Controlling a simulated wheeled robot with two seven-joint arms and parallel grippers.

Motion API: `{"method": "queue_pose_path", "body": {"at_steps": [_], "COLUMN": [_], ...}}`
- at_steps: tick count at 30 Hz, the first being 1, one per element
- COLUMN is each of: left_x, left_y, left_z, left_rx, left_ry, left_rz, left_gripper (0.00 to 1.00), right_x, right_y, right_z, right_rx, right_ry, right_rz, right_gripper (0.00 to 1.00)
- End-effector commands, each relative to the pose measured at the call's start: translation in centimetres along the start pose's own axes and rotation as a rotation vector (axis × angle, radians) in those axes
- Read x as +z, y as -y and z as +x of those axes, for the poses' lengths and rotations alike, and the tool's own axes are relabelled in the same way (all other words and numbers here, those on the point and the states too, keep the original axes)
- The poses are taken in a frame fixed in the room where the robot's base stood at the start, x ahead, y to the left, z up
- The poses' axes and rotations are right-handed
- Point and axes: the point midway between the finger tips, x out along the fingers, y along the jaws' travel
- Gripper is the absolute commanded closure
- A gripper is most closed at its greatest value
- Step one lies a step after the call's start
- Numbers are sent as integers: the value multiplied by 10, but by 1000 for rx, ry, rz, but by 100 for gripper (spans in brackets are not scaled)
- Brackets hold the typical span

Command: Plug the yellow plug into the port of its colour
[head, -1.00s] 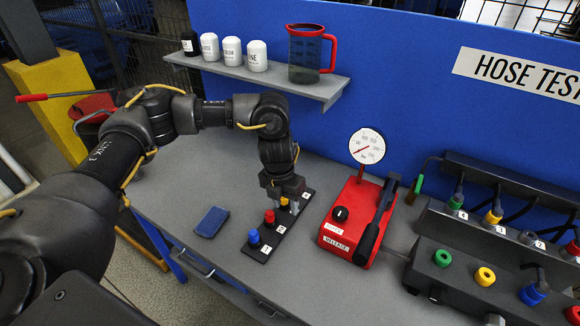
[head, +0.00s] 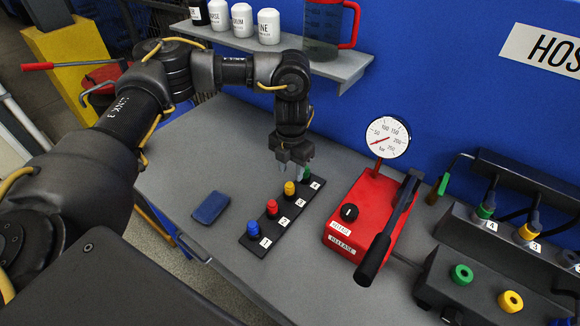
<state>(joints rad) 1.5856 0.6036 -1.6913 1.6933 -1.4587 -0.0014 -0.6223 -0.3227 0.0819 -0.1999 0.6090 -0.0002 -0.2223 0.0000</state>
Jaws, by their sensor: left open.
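The yellow plug (head: 290,189) stands upright in a black strip (head: 262,243) on the bench, between the red plug (head: 271,207) and the green plug (head: 306,174). The blue plug (head: 253,229) is at the strip's near end. My left gripper (head: 292,169) is open and points down just above and behind the yellow plug, partly covering the green plug. It looks empty; exact clearance is hard to tell. A yellow ring-shaped port (head: 510,301) is on the dark block at lower right, beside a green port (head: 461,274). My right gripper is not in view.
A red pump (head: 350,222) with a gauge (head: 388,137) and black lever stands between strip and port block. Hose connectors, one yellow (head: 532,231), sit behind the block. A blue pad (head: 211,207) lies left of the strip. A shelf (head: 335,72) with containers hangs behind.

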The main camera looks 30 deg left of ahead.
Motion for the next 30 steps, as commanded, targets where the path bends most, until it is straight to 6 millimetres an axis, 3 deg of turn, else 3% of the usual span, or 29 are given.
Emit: {"method": "queue_pose_path", "body": {"at_steps": [3, 7, 15, 25, 30], "left_x": [-1, -1, 0, -1, -1], "left_y": [-1, -1, -1, -1, -1], "left_z": [24, 42, 68, 70, 70], "left_rx": [0, 0, 0, 0, 0], "left_ry": [-1, -2, 0, 0, 0], "left_rz": [-2, -2, -1, -2, -1], "left_gripper": [59, 59, 59, 59, 78], "right_x": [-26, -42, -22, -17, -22], "right_y": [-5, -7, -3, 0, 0], "right_z": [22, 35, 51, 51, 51], "right_rx": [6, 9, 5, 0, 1], "right_ry": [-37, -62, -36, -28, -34], "right_rz": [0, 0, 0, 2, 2], "right_gripper": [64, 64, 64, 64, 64]}}
